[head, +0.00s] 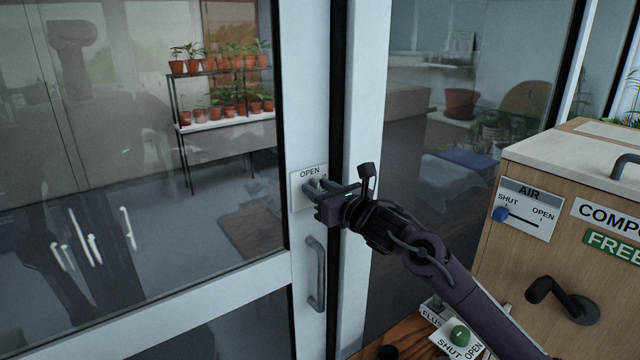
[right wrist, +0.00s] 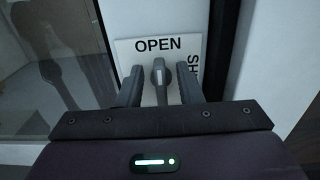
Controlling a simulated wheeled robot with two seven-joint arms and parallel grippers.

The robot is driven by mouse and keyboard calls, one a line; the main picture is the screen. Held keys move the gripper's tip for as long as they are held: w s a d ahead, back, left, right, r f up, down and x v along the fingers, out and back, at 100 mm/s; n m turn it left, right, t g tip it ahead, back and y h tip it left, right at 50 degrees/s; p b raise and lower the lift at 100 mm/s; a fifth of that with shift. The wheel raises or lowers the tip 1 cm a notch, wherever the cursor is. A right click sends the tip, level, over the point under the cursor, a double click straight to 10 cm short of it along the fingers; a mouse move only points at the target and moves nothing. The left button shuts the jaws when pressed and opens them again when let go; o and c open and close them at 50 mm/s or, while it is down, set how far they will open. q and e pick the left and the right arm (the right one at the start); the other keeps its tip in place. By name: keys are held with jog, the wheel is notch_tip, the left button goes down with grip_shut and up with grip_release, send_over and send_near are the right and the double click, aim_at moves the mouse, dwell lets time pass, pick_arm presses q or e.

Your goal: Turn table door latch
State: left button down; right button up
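The door latch (right wrist: 158,78) is a small dark lever on a white plate (head: 297,194) on the glass door's light frame. The plate reads OPEN at the top and, in the right wrist view, a partly hidden word starting "SH" at its right. The lever's upper end is just below OPEN. My right gripper (right wrist: 159,86) has one finger on each side of the lever, with narrow gaps showing, so it looks open around it. In the head view my right gripper (head: 318,190) covers most of the latch. My left gripper is not in view.
A grey pull handle (head: 316,274) is on the door frame below the latch. A wooden cabinet (head: 500,260) with an AIR slider (head: 500,214) and a dark crank (head: 562,298) stands at right. Behind the glass is a rack of potted plants (head: 222,127).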

grip_shut()
dwell(0.4)
